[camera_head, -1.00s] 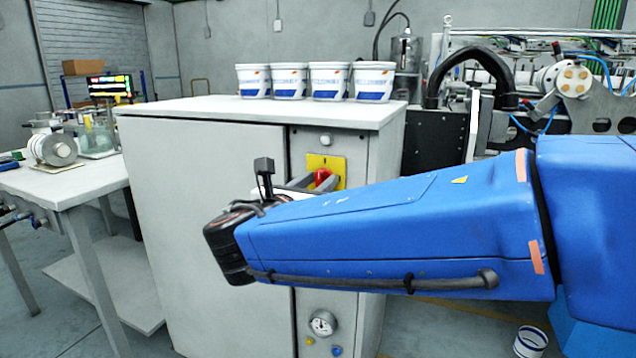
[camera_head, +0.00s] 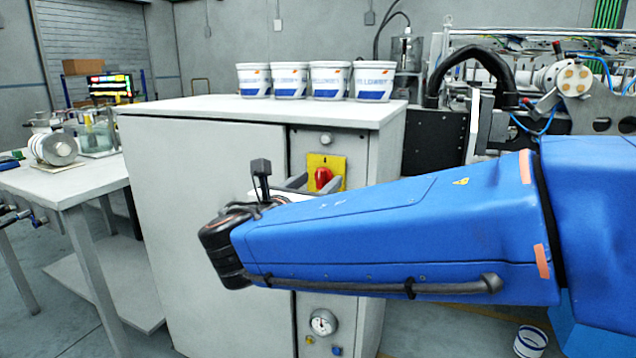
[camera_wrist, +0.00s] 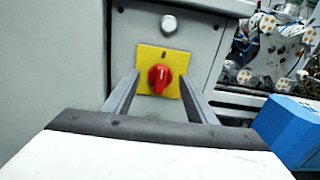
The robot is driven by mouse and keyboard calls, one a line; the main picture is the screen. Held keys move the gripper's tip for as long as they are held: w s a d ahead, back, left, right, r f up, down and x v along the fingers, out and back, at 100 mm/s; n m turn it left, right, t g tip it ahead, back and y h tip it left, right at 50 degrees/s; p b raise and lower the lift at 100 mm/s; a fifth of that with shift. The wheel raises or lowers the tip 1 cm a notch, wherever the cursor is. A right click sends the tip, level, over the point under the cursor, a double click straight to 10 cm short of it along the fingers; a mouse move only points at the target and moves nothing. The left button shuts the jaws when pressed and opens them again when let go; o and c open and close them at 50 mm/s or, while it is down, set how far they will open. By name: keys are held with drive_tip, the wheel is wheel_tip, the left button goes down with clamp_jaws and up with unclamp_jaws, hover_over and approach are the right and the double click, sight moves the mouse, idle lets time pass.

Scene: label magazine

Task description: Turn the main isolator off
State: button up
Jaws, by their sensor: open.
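The main isolator is a red rotary knob (camera_wrist: 160,77) on a square yellow plate (camera_wrist: 174,57), mounted on the front of a grey cabinet. In the head view the red knob (camera_head: 323,177) and yellow plate (camera_head: 328,160) show just above my blue arm. My gripper (camera_wrist: 160,92) is open in the wrist view, with one finger on each side of the knob and nothing held. The fingers overlap the plate's lower edges in the picture; I cannot tell whether they touch it. In the head view my gripper (camera_head: 308,184) is partly hidden behind my arm.
The grey cabinet (camera_head: 215,200) carries several white tubs (camera_head: 290,82) on top. A round silver button (camera_wrist: 169,23) sits above the plate, and a gauge (camera_head: 323,322) sits low on the front. A white table (camera_head: 75,185) stands left; machinery (camera_head: 570,80) stands right.

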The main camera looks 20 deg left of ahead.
drive_tip(key=s+a, duration=0.1)
drive_tip(key=s, duration=1.5)
drive_tip(key=shift+s+a, duration=0.15)
drive_tip(key=shift+s, duration=0.1)
drive_tip(key=w+d+f+m+g+h, duration=0.2)
drive_tip(key=w+d+f+m, duration=0.15)
drive_tip(key=d, duration=0.45)
drive_tip(key=w+d+f+m+g+h, duration=0.1)
drive_tip(key=w+d+f+m+g, duration=0.2)
drive_tip(key=d, duration=0.6)
drive_tip(key=w+d+f+m+g+h, duration=0.25)
drive_tip(key=w+d, duration=0.25)
drive_tip(key=d, duration=0.3)
drive_tip(key=s+d+f+m+g+y, duration=0.1)
drive_tip(key=d+f+m+g, duration=0.2)
drive_tip(key=d, duration=0.5)
drive_tip(key=s+d+f+m+g, duration=0.1)
drive_tip(key=d+f+m, duration=0.2)
drive_tip(key=d+m, duration=0.35)
drive_tip(key=s+d+f+m+g+y, duration=0.1)
drive_tip(key=s+d+f+m+y, duration=0.1)
drive_tip(key=s+d+f+m, duration=0.3)
drive_tip(key=s+d+f+m+y, duration=0.3)
drive_tip(key=s+d+m, duration=0.4)
drive_tip(key=m, duration=0.4)
drive_tip(key=shift+s+f+m+g+y, duration=0.35)
drive_tip(key=shift+s+f, duration=0.3)
drive_tip(key=shift+f, duration=0.2)
